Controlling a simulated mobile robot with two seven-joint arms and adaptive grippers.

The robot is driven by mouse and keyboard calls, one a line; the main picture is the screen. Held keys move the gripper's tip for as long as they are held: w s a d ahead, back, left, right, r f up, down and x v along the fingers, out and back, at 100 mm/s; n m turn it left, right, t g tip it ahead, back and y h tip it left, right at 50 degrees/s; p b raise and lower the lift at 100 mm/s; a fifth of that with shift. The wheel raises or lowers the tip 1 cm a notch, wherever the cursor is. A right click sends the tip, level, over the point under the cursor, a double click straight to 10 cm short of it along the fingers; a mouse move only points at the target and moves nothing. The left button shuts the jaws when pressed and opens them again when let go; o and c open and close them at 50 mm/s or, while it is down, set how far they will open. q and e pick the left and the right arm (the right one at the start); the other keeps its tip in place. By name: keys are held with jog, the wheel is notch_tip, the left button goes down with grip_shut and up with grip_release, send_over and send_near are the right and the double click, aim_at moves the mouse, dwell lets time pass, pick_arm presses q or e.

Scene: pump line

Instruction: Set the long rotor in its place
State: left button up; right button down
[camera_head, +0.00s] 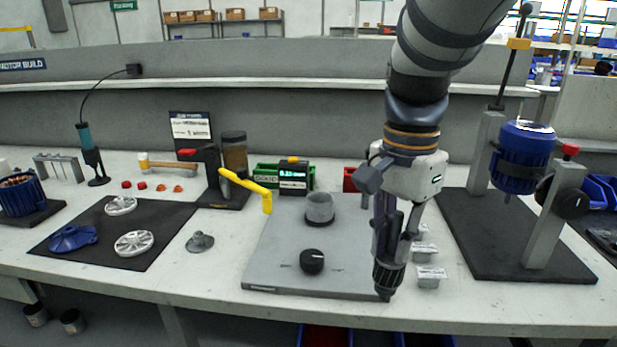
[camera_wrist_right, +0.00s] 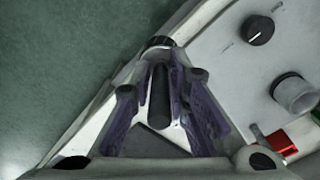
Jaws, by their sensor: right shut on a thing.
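My right gripper (camera_head: 390,238) points down over the bench's front edge, at the grey plate's front right corner. It is shut on a dark, ribbed, roughly upright piece, apparently the long rotor (camera_head: 389,276), with a thin tip at its lower end. In the right wrist view a dark rod (camera_wrist_right: 159,95) lies between the purple fingers (camera_wrist_right: 160,110). The fingers hide the rotor's upper part. A blue motor housing (camera_head: 525,150) is clamped in a stand at right; I cannot tell whether this is the rotor's place. My left gripper is out of view.
The grey plate (camera_head: 270,262) carries a black knob (camera_head: 311,261) and a grey cup (camera_head: 320,208). Small grey blocks (camera_head: 431,277) stand right of the gripper. A dark mat (camera_head: 100,250) with white and blue parts lies left. Dark stand base (camera_head: 490,255) lies right.

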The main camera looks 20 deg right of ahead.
jog(key=s+a+f+n, duration=0.3)
jog(key=a+f+n, duration=0.6)
jog(key=f+n, duration=0.4)
jog(key=shift+s+n, duration=0.4)
jog(key=shift+n, duration=0.6)
